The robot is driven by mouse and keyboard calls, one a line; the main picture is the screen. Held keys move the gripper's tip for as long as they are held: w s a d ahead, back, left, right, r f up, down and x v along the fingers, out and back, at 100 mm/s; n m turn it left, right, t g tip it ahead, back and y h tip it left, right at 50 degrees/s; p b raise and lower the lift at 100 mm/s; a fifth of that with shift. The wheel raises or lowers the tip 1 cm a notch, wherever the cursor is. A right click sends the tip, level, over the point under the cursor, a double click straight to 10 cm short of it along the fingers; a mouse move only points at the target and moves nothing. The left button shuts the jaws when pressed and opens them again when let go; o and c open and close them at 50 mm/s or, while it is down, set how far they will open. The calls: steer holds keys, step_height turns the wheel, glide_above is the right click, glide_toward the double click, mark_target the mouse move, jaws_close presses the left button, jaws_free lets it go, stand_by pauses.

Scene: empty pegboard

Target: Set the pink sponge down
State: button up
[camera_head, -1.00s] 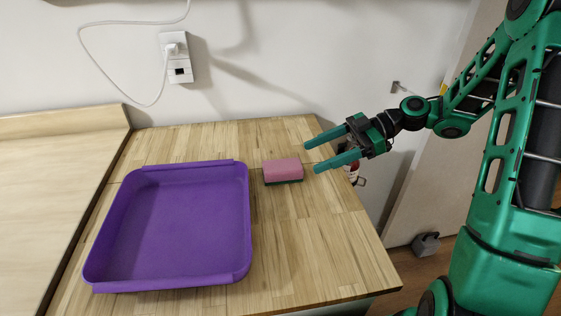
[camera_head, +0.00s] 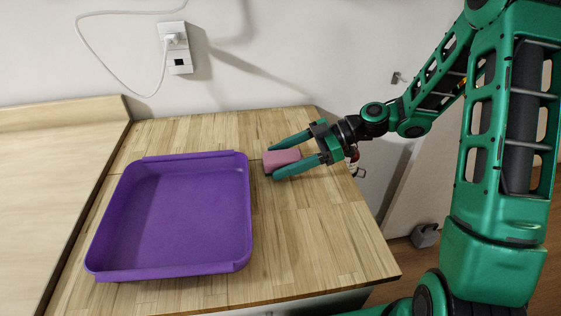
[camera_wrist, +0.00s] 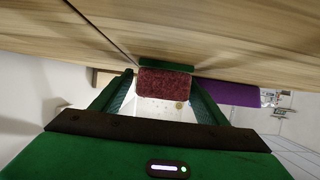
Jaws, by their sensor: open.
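The pink sponge (camera_head: 281,159) rests on the wooden counter, just right of the purple tray. My gripper (camera_head: 272,161) is open, its two green fingers on either side of the sponge.
The purple tray (camera_head: 98,247) takes up the left part of the counter (camera_head: 315,245). The counter is clear in front of the sponge and at the right front. A wall with a socket (camera_head: 176,48) and white cable stands behind.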

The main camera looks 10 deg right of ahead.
steer(key=c, duration=1.2)
steer(key=shift+r, duration=0.1)
